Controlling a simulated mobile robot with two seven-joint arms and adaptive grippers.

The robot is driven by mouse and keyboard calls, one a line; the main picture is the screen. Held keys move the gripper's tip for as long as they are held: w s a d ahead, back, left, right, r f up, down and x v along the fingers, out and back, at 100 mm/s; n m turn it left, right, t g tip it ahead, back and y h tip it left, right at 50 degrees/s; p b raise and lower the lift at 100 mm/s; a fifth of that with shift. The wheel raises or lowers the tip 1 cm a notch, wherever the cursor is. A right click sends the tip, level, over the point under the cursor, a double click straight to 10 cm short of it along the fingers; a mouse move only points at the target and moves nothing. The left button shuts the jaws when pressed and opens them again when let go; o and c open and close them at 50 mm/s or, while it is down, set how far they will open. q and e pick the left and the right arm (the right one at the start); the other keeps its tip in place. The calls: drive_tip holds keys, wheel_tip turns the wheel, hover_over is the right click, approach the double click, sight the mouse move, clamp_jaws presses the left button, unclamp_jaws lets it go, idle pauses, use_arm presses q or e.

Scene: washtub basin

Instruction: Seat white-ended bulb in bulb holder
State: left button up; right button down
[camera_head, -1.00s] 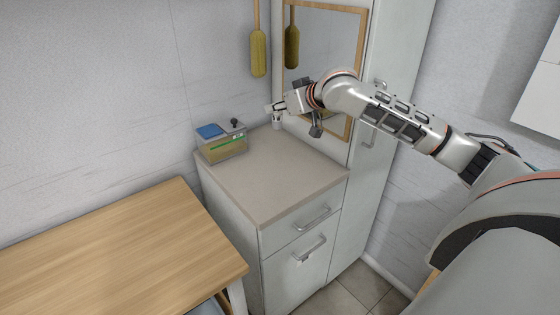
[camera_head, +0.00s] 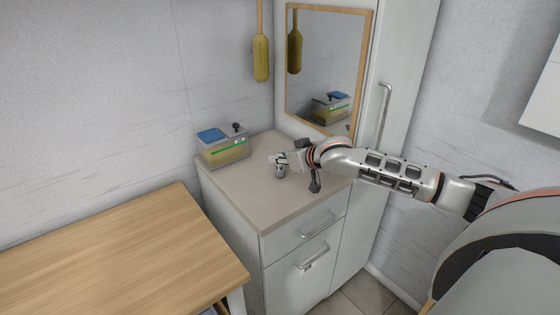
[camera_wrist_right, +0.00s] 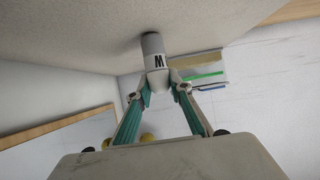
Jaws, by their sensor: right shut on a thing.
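My right gripper (camera_head: 279,160) is over the cabinet's worktop, its fingers pointing left. It is shut on a small white-and-grey piece (camera_head: 280,172). In the right wrist view the gripper (camera_wrist_right: 164,90) pinches the white tapered end of this piece (camera_wrist_right: 154,60), which has a black "M" on its band and a dark grey far end. That far end is at or very near the worktop surface; I cannot tell if it touches. I cannot tell for sure whether the piece is the bulb or the bulb holder. No other bulb or holder is clearly visible. My left gripper is not in view.
A clear box (camera_head: 222,152) with a blue patch and dark knob on top stands at the worktop's back left. The worktop (camera_head: 262,205) is otherwise bare in front. A framed mirror (camera_head: 322,60) is behind. A wooden table (camera_head: 120,255) stands at lower left.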

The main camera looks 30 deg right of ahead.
drive_tip(key=shift+f, duration=0.25)
drive_tip(key=c, duration=1.8)
unclamp_jaws()
